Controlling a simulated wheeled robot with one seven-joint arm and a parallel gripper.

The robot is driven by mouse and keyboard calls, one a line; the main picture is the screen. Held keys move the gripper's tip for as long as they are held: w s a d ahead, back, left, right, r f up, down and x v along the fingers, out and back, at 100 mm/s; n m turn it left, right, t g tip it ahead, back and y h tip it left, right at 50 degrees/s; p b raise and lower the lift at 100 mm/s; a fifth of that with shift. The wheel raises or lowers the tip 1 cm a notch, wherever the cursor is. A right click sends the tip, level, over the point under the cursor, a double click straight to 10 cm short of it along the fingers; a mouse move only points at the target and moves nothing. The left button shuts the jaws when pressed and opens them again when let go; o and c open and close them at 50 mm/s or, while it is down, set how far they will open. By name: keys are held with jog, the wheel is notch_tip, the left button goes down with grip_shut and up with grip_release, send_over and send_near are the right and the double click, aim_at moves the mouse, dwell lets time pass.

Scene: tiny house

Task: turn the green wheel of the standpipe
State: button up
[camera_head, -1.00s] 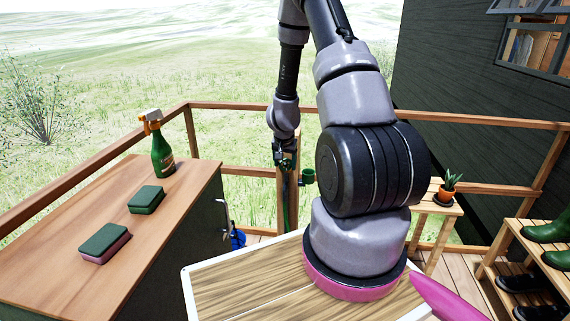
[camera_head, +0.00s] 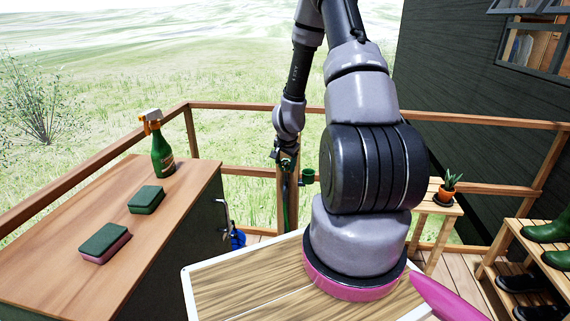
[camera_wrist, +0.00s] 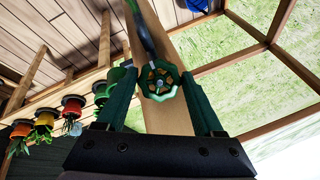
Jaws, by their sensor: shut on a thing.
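The green wheel (camera_wrist: 158,80) of the standpipe is a round, spoked handwheel in the middle of the wrist view. My gripper (camera_wrist: 159,86) has a green finger on each side of it and is shut on its rim. The pipe (camera_wrist: 138,28) runs up from behind the wheel along a wooden post (camera_wrist: 172,118). In the head view my gripper (camera_head: 286,157) is at the top of the post (camera_head: 290,205) by the railing, and the wheel there is too small and covered to make out.
A counter (camera_head: 60,225) on the left holds a green spray bottle (camera_head: 163,155) and two sponges (camera_head: 146,199). A small green cup (camera_head: 308,176) is beside the post. A potted plant (camera_head: 447,190) stands on a stool. Several flowerpots (camera_wrist: 73,106) hang left in the wrist view.

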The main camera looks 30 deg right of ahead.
jog(key=o, duration=1.4)
jog(key=shift+c, duration=0.2)
jog(key=shift+r, duration=0.1)
jog(key=v, duration=1)
jog(key=shift+s+r, duration=0.15)
jog(key=shift+r, duration=0.15)
